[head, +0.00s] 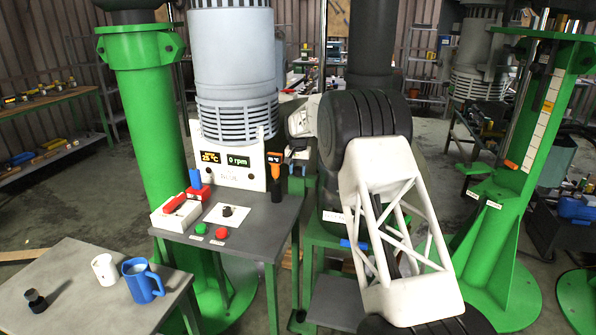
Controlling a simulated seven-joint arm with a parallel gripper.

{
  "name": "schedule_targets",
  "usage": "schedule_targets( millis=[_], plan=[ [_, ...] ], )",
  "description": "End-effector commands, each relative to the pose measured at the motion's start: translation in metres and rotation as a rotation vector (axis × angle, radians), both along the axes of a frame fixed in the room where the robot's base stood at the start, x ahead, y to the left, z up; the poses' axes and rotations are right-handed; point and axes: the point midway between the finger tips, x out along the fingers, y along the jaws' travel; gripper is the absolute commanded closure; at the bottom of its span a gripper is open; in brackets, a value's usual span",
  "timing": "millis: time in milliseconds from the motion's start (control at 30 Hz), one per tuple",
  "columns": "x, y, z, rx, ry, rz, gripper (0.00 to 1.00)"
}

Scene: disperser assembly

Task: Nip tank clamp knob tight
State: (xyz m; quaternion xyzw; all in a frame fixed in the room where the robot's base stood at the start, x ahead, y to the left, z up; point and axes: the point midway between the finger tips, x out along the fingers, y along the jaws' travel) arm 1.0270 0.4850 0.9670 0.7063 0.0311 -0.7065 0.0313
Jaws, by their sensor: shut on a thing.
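My gripper (298,164) is small in the head view, just right of the white control panel (232,176). It points down from the white wrist, left of my large black joint. Its fingers are shut on a small dark part, which I take to be the tank clamp knob; the fingers mostly cover it. A dark cylindrical body, possibly the tank (330,195), stands behind my arm on a green frame and is largely hidden. I cannot tell how far the knob is turned.
An orange and black handheld meter (275,172) is close left of my gripper. The grey bench (262,215) holds a red-and-white box (175,214) and green and red buttons. A blue mug (143,281) and white cup (104,269) stand on the front-left table. Green columns flank both sides.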

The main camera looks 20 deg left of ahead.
Motion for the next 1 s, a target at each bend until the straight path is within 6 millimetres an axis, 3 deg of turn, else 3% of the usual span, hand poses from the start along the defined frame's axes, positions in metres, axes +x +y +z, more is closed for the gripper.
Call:
schedule_targets(
  millis=[167,200,333,733,1000],
  plan=[
    [0.0,0.0,0.001,0.001,-0.002,0.0,0.83],
    [0.0,0.0,0.001,0.001,-0.002,0.0,0.55],
    [0.0,0.0,0.001,0.001,-0.001,0.001,0.35],
    [0.0,0.0,0.004,0.0,-0.001,0.001,0.34],
    [0.0,0.0,0.027,0.001,-0.003,0.001,0.34]
  ],
)
